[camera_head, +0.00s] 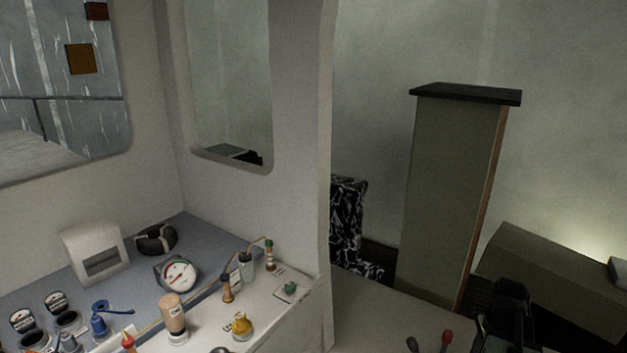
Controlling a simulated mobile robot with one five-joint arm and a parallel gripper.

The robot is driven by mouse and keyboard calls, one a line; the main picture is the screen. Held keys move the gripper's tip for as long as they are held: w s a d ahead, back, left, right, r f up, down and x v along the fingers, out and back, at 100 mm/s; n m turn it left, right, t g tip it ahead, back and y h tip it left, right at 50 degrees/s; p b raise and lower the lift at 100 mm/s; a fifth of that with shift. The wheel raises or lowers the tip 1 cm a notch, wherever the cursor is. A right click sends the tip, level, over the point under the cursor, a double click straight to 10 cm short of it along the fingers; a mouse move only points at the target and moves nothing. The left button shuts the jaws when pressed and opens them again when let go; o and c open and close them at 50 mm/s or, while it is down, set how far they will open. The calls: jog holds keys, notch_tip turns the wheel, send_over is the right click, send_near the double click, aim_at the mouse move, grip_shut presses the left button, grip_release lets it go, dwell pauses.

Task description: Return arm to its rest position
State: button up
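A dark, blocky shape (510,312) stands at the bottom right edge of the head view. It looks like part of my own arm, folded low and close to my body. I cannot make out any fingertips on it, so whether my gripper is open, shut or holding something is hidden. The lower part of this shape is cut off by the picture's edge.
A console (215,327) at lower left carries gauges, a white box (96,252), a round dial (179,274), bottles and small levers. A tall cabinet (450,190) and low bench (560,275) stand at right.

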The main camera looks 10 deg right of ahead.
jog(key=w+a+f+n+b, duration=0.2)
jog(key=w+a, duration=0.2)
jog(key=a, duration=0.5)
jog(key=w+a+f+n+b, duration=0.2)
jog(key=w+a+f+b, duration=0.1)
jog(key=a, duration=0.6)
jog(key=s+a+f+n+b, duration=0.1)
jog(key=a+f+n+b, duration=0.2)
jog(key=a+n, duration=1.2)
jog(key=n, duration=0.2)
jog(key=shift+s+a+n+h, duration=0.2)
jog(key=shift+a+n+h, duration=0.1)
